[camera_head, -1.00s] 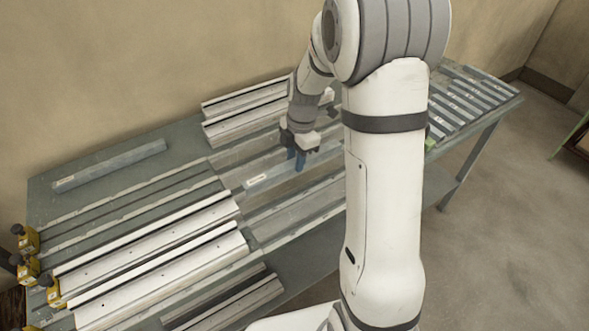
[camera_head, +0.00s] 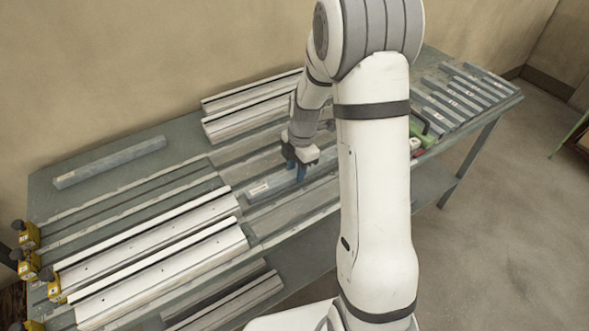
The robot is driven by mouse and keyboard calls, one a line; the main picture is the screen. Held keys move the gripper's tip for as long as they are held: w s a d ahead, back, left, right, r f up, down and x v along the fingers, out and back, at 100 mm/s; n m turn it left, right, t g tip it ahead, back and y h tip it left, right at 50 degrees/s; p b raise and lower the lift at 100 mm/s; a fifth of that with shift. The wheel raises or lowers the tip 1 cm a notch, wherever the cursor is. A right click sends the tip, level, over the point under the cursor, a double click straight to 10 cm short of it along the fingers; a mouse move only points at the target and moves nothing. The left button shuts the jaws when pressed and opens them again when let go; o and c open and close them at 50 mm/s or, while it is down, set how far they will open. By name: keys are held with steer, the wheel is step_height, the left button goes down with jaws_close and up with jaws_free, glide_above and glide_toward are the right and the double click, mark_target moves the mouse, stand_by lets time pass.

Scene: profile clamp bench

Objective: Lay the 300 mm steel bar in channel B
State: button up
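Grey channels (camera_head: 130,198) run along the bench between white rails; no letter shows which is channel B.
Another grey bar (camera_head: 110,162) lies at the back left of the bench. White rails (camera_head: 160,265) stand at the front left, and more (camera_head: 250,108) at the back. Yellow clamps (camera_head: 28,265) sit at the left end. Several labelled bars (camera_head: 465,95) lie at the right, near a green object (camera_head: 428,132).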

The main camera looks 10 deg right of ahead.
steer(key=o, duration=0.3)
steer(key=shift+o, duration=0.2)
steer(key=shift+r+p, duration=0.5)
steer(key=shift+p, duration=0.05)
step_height(320, 180, up, 11)
steer(key=d+b, duration=0.1)
steer(key=s+r+m+t, duration=0.1)
steer(key=s+r+m, duration=0.2)
steer(key=s+m, duration=0.7)
steer(key=s+a+r+m+t+h, duration=0.1)
steer(key=s+r+m, duration=0.3)
steer(key=s+m, duration=0.7)
steer(key=shift+s+a+m+t, duration=0.2)
steer(key=shift+a+m+t, duration=0.1)
steer(key=shift+t, duration=0.3)
